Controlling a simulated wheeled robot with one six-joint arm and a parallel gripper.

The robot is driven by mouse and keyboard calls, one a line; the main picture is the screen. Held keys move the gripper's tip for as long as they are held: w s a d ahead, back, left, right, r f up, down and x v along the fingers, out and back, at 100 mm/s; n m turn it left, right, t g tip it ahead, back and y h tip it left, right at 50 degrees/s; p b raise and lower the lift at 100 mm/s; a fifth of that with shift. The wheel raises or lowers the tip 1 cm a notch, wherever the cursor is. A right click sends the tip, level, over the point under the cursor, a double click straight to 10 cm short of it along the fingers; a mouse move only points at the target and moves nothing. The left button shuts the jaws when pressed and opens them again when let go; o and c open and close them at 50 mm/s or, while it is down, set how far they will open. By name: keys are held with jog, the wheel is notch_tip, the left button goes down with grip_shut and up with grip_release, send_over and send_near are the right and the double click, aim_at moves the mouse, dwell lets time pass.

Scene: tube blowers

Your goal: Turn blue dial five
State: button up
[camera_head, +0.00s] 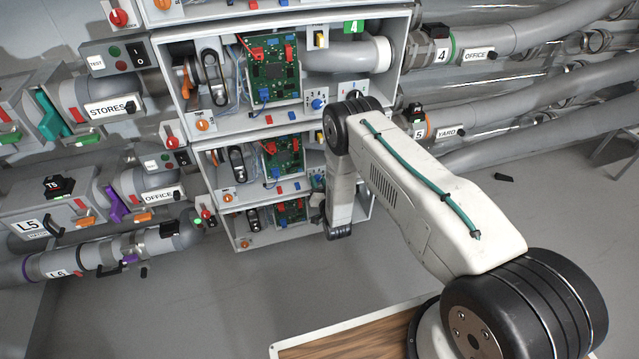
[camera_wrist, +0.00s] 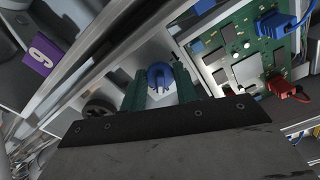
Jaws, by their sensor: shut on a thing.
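A blue dial (camera_wrist: 160,72) sits between the two green fingers of my gripper (camera_wrist: 158,87) in the wrist view. The fingers are shut on its sides. The dial is mounted on a pale panel, beside a green circuit board (camera_wrist: 240,50). In the head view my gripper (camera_head: 318,184) is at the right end of the middle cabinet bay (camera_head: 205,172), partly behind my arm. The held dial cannot be made out there. Another blue dial (camera_head: 318,104) shows clear in the upper bay, above my gripper.
A purple number label (camera_wrist: 40,54) is on a rail near the dial in the wrist view. A dark round part (camera_wrist: 98,108) lies left of the fingers. Pipes (camera_head: 560,95) run along the right wall. The grey floor (camera_head: 190,300) is open in front.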

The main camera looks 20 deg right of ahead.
jog(key=shift+m, duration=2.3)
jog(key=o, duration=1)
jog(key=shift+s, duration=0.1)
jog(key=s, duration=0.7)
jog(key=shift+s, duration=0.35)
